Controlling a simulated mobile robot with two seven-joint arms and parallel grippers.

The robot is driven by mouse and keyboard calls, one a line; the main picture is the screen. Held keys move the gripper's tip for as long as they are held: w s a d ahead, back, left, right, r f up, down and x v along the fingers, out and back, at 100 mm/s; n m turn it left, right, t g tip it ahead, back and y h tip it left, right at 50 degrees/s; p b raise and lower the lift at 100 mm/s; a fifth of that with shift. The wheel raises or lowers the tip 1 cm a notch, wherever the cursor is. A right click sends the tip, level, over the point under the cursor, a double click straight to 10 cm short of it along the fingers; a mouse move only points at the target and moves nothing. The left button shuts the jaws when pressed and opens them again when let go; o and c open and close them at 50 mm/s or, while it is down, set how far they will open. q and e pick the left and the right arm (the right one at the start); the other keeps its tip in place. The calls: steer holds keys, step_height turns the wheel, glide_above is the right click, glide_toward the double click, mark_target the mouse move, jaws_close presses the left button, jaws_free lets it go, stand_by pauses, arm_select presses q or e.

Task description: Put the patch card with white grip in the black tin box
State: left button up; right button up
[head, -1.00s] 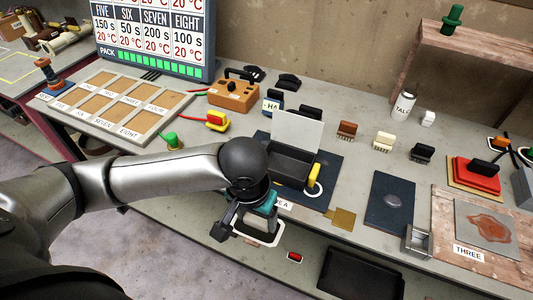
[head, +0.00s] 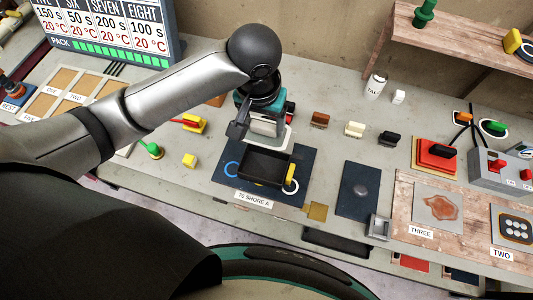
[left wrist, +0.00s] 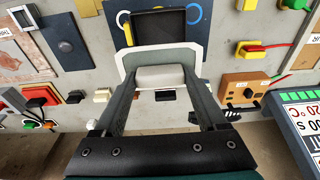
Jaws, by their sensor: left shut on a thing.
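The patch card (head: 287,138) is a pale plate whose white grip (left wrist: 160,77) sits between the fingers in the left wrist view. My left gripper (left wrist: 158,84) is shut on that grip. In the head view the left gripper (head: 254,122) is just behind the black tin box (head: 268,166), with the card close to its back edge. Whether card and box touch cannot be told. The box is open and looks empty, on a dark blue mat (head: 224,178) labelled 70 SHORE A. It also shows in the left wrist view (left wrist: 160,29). The box's lid is hidden.
Brown (head: 319,120), cream (head: 354,130) and black (head: 389,139) gripped pieces stand to the right. A yellow block (head: 190,160) and a green-knobbed tool (head: 150,149) lie left. A dark blue plate (head: 359,190) lies right of the mat. A wooden shelf stands behind.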

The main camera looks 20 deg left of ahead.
arm_select(q)
step_height(320, 180, down, 16)
steer(key=shift+s+r+b, duration=0.1)
steer(key=shift+r+b, duration=0.15)
steer(key=shift+b, duration=1)
steer(key=shift+f+b, duration=0.4)
steer(key=shift+f, duration=1.75)
steer(key=shift+f, duration=0.2)
steer(key=o, duration=1.1)
steer(key=shift+r, duration=0.15)
steer(key=r, duration=0.4)
steer(key=s+r+p, duration=0.1)
steer(key=r, duration=0.3)
steer(key=r+p, duration=0.1)
steer(key=r, duration=0.3)
steer(key=shift+s, duration=0.25)
